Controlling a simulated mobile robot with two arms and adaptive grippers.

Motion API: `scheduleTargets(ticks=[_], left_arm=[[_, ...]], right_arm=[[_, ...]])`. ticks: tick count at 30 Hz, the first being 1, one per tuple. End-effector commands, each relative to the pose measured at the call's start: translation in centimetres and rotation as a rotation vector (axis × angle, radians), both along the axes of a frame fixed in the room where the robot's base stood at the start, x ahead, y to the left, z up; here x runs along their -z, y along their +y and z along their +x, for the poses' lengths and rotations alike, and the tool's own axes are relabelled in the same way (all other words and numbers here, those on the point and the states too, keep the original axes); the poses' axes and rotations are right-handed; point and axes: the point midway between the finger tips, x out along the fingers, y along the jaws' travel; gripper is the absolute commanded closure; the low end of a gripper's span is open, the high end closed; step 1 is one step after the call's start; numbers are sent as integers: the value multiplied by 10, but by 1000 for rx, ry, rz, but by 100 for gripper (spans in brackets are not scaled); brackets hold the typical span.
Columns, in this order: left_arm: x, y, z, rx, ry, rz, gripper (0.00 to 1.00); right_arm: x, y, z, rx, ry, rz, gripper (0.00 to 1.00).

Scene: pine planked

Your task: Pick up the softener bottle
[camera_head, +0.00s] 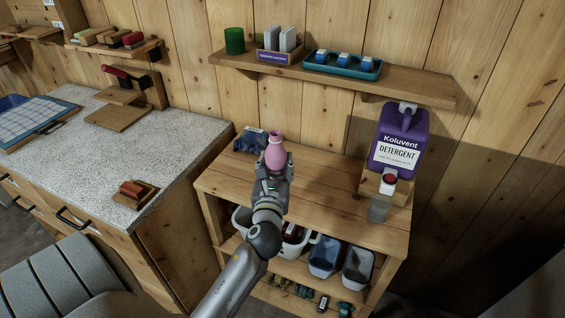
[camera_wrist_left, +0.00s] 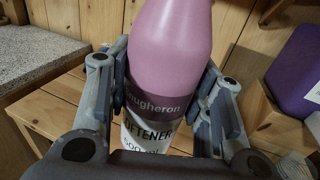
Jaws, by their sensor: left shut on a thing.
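The softener bottle is pink with a dark band and a white label. In the head view the softener bottle (camera_head: 275,153) shows above my left gripper (camera_head: 273,176), over the wooden shelf unit. In the left wrist view the softener bottle (camera_wrist_left: 172,60) stands between the two fingers of my left gripper (camera_wrist_left: 165,110), which is shut on it. The label reads "SOFTENER" in part. The bottle's lower part is hidden by the gripper in the head view, so I cannot tell whether its base touches the wooden top. My right gripper is not in view.
A purple detergent jug (camera_head: 398,140) stands on a wooden stand to the right. A dark blue cloth-like item (camera_head: 250,140) lies behind left of the bottle. A wall shelf (camera_head: 400,86) with a blue tray (camera_head: 343,66) hangs above. A speckled counter (camera_head: 100,150) is at left.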

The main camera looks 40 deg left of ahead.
Motion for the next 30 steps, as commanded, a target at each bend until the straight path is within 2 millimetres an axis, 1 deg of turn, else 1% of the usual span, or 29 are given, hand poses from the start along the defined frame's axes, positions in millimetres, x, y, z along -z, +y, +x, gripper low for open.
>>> scheduleTargets(ticks=[1,6,15,22,30], left_arm=[[-4,0,-5,1,-2,4,91],[-10,0,-19,1,-2,2,91],[-18,1,-38,1,-3,2,91],[-22,1,-46,0,-3,2,91],[-24,1,-50,0,-3,2,91]], right_arm=[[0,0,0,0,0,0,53],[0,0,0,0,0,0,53],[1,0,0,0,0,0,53],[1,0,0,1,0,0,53],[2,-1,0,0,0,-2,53]])
